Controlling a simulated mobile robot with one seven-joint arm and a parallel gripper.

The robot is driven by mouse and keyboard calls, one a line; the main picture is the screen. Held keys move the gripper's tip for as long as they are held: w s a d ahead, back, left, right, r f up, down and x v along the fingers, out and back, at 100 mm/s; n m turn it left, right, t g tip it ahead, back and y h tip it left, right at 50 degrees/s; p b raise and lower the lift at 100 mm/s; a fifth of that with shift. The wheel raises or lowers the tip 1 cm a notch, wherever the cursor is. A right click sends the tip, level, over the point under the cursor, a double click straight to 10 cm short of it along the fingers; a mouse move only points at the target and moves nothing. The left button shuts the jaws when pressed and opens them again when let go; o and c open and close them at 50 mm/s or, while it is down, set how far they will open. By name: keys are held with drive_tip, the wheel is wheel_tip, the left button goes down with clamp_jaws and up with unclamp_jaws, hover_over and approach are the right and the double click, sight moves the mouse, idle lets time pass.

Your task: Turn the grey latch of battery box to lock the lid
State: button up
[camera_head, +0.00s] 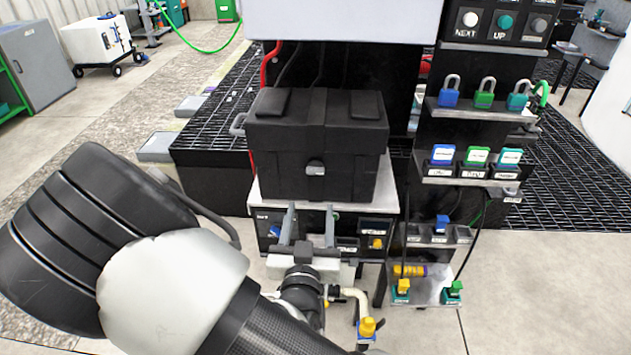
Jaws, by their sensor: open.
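The battery box (346,184) is black with a black lid (352,134) and stands on a light shelf (388,202). The lid lies down on the box. The grey latch (316,168) is a small piece on the middle of the front face, just below the lid's edge. My gripper (309,211) is below and in front of the box, with its two grey fingers apart and pointing up toward it. Nothing shows between the fingers. The fingertips appear below the latch, and no contact with it can be seen.
Padlocks (484,94) and coloured tags (477,156) stand on shelves to the right. Below the box is a panel with switches (376,243). A small shelf (425,292) with connectors is at lower right. Red cables run left of the box.

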sight(315, 172)
drive_tip(key=w+b, duration=0.2)
drive_tip(key=w, duration=0.2)
drive_tip(key=w+b, duration=0.2)
drive_tip(key=w, duration=0.3)
drive_tip(key=w+b, duration=0.2)
drive_tip(key=w, duration=0.3)
drive_tip(key=shift+d, duration=0.25)
drive_tip(key=shift+c, duration=0.5)
drive_tip(key=c, duration=1)
drive_tip(key=shift+o, duration=0.3)
